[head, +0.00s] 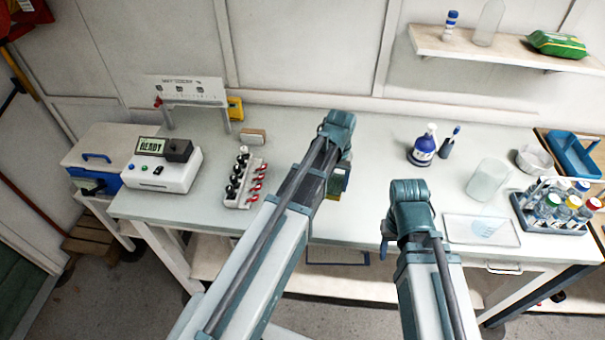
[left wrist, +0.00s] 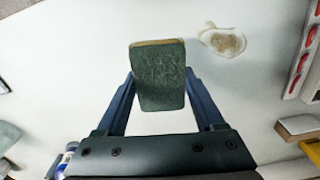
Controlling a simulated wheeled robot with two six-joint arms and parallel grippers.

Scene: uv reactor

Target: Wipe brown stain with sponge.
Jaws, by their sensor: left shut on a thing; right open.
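My left gripper (left wrist: 165,100) is shut on the sponge (left wrist: 158,75), a dark green block with a thin tan edge, held between its blue fingers. The brown stain (left wrist: 228,40) is a small pale-edged patch on the white table (left wrist: 60,70), to the upper right of the sponge in the left wrist view and apart from it. In the head view the left gripper (head: 338,186) is over the middle of the table, and the stain is not visible there. My right gripper (head: 385,240) is open near the table's front edge, mostly hidden by its arm.
A rack with black and red items (head: 244,182) stands left of my left arm. A tan block (head: 253,136) lies behind it. A blue-labelled bottle (head: 422,148), a beaker (head: 488,180), a clear plate (head: 482,230) and a vial rack (head: 560,208) stand to the right.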

